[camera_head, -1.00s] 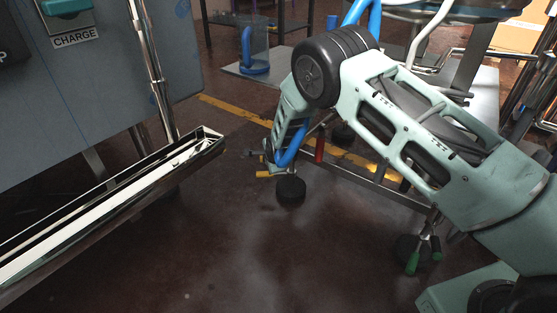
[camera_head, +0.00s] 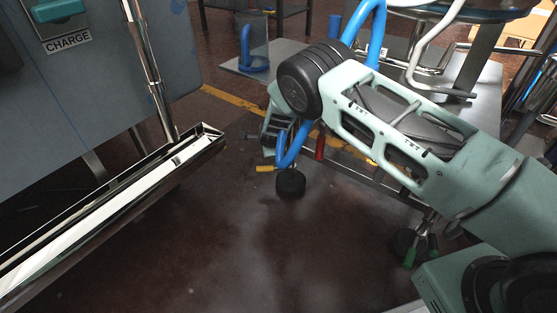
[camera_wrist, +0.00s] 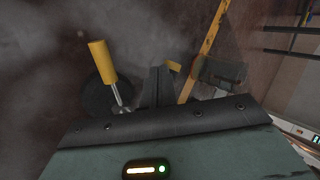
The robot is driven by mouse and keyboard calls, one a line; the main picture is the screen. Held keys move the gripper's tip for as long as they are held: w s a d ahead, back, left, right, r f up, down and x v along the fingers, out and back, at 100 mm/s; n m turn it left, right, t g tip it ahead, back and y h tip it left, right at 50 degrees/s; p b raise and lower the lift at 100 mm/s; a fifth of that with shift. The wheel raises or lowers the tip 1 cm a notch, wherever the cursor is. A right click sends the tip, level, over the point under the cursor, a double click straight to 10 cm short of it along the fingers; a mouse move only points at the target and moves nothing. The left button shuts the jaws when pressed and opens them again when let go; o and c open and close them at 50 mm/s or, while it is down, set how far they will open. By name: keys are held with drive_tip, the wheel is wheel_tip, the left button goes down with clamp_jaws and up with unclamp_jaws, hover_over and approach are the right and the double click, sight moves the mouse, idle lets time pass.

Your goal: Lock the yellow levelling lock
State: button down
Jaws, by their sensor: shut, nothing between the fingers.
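The yellow levelling lock (camera_head: 265,169) is a small yellow-handled lever just above a round black foot (camera_head: 291,182) on the floor. Its handle sticks out to the left of the foot. In the wrist view, the yellow handle (camera_wrist: 102,62) sits on a thin metal stem left of my gripper (camera_wrist: 157,85), over the dark round foot (camera_wrist: 88,98). My gripper is shut and empty, with a gap between it and the handle. In the head view its tip (camera_head: 250,136) shows small, above and left of the lever. Blue tubing partly covers the stem.
A red handle (camera_head: 319,147) and green handles (camera_head: 410,256) are on the same frame. A metal rail (camera_head: 120,205) and grey cabinet (camera_head: 85,90) stand at the left. A yellow floor line (camera_head: 232,99) runs behind. The floor in front is clear.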

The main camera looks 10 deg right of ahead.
drive_tip(key=shift+w+d, duration=0.15)
drive_tip(key=shift+w, duration=0.1)
idle(0.4)
